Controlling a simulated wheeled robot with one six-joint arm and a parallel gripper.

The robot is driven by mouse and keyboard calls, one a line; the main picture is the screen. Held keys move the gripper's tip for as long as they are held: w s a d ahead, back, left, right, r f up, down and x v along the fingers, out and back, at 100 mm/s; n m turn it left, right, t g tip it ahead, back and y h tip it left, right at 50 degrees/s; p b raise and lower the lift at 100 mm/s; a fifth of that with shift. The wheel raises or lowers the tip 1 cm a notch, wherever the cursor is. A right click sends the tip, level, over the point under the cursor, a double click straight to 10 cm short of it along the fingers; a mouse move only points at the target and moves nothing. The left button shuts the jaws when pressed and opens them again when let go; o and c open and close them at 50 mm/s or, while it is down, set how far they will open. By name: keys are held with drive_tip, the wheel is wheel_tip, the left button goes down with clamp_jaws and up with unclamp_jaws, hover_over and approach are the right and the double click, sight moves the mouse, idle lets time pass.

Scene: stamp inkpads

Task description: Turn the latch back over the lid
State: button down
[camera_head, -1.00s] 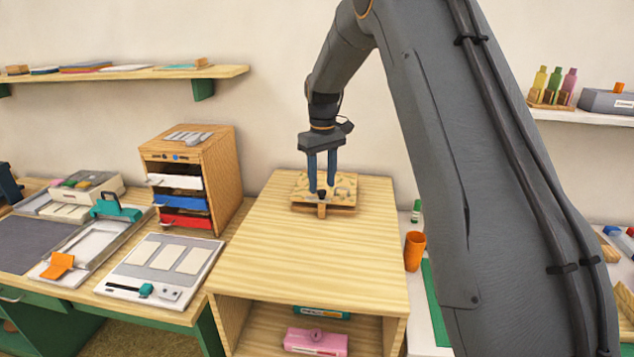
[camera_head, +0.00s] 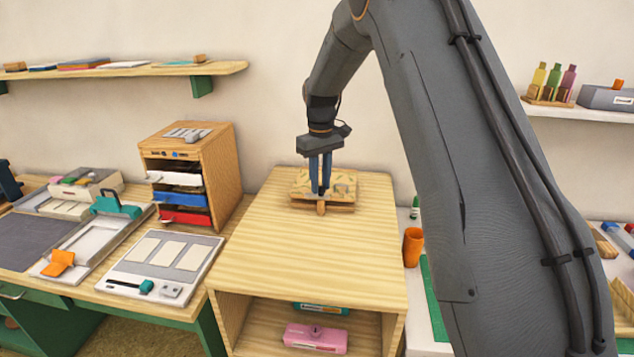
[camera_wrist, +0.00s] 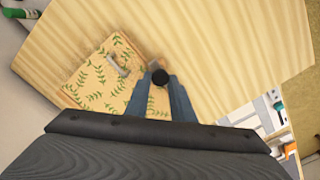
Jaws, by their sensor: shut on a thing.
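A low wooden box (camera_head: 299,200) with a leaf-patterned lid (camera_head: 345,179) sits on top of the pale wooden cabinet. The lid's green leaf pattern also shows in the wrist view (camera_wrist: 92,83), with a small grey handle (camera_wrist: 118,66) on it. A dark round knob (camera_wrist: 160,76) stands at the box's edge. My gripper (camera_head: 320,191) points down over the front of the box, its blue fingers shut on this knob. A short wooden tab (camera_head: 321,209), which looks like the latch, sticks out at the box's front below the fingers. The fingers hide how the knob joins the latch.
The cabinet top (camera_head: 300,245) is clear around the box. A wooden drawer unit (camera_head: 222,175) stands to the left. An orange cup (camera_head: 412,247) stands to the right. A pink case (camera_head: 316,338) lies on the shelf inside the cabinet.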

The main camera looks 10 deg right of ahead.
drive_tip(key=m, duration=0.4)
drive_tip(key=shift+m, duration=0.4)
drive_tip(key=m, duration=0.4)
drive_tip(key=shift+m+b, duration=0.3)
drive_tip(key=m, duration=0.4)
drive_tip(key=shift+w+a+r+m, duration=0.1)
drive_tip(key=shift+r+m, duration=0.05)
drive_tip(key=shift+m, duration=1.95)
drive_tip(key=c, duration=1.5)
unclamp_jaws()
drive_tip(key=shift+a, duration=0.15)
drive_tip(key=shift+c, duration=0.2)
drive_tip(key=shift+d, duration=0.2)
